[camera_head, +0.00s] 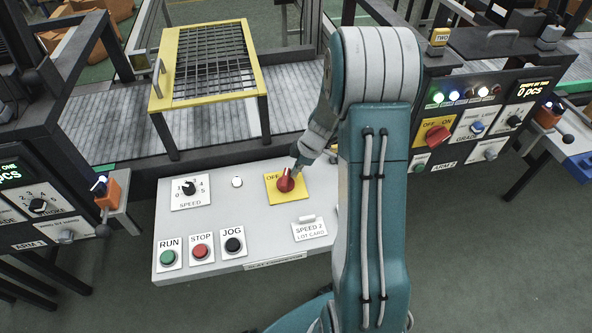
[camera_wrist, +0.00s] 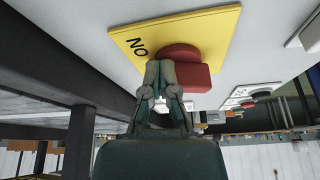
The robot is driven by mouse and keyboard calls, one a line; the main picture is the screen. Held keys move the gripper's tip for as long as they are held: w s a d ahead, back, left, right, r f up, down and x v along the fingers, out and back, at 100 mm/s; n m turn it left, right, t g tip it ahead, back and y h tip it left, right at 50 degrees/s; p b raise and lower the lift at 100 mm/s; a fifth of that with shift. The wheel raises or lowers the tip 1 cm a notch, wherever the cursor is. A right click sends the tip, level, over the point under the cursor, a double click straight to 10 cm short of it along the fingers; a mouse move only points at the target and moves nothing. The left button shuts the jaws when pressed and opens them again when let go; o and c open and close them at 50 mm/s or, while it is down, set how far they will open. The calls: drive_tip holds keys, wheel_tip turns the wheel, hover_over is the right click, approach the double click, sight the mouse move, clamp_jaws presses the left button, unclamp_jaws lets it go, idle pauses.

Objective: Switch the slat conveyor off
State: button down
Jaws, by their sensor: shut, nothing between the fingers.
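The slat conveyor's control panel (camera_head: 220,255) is a light grey sloped box in the middle of the head view. On it, a red rotary switch (camera_head: 286,181) sits on a yellow plate (camera_head: 272,192); "OFF" reads at the plate's upper left, and my gripper covers the other label there. My gripper (camera_head: 297,168) is shut with its tips at the red knob. In the wrist view the shut fingertips (camera_wrist: 160,75) overlap the side of the red knob (camera_wrist: 192,68), beside the "ON" label on the yellow plate (camera_wrist: 165,35). Nothing is between the fingers. I cannot tell whether they touch the knob.
The panel also has a speed dial (camera_head: 189,187), a green RUN button (camera_head: 168,257), a red STOP button (camera_head: 200,251) and a black JOG button (camera_head: 233,245). A yellow-framed guard (camera_head: 205,101) stands over the slats behind. Another panel (camera_head: 470,120) with its own red switch stands at right.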

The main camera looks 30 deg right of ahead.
drive_tip(key=shift+w+a+n+g, duration=0.1)
drive_tip(key=shift+w+n+g, duration=0.25)
drive_tip(key=shift+n, duration=0.6)
drive_tip(key=shift+w+a+n+g, duration=0.1)
drive_tip(key=shift+w+n+g, duration=0.2)
drive_tip(key=shift+n, duration=0.65)
drive_tip(key=shift+w+a+n+g, duration=0.1)
drive_tip(key=shift+w+n+g, duration=0.2)
drive_tip(key=shift+n, duration=0.55)
drive_tip(key=shift+w+a+n+g, duration=0.1)
drive_tip(key=shift+n+g, duration=0.25)
drive_tip(key=shift+n, duration=0.5)
idle(0.5)
drive_tip(key=shift+w+a, duration=0.35)
drive_tip(key=shift+a, duration=0.2)
idle(0.7)
drive_tip(key=shift+w, duration=0.15)
idle(0.3)
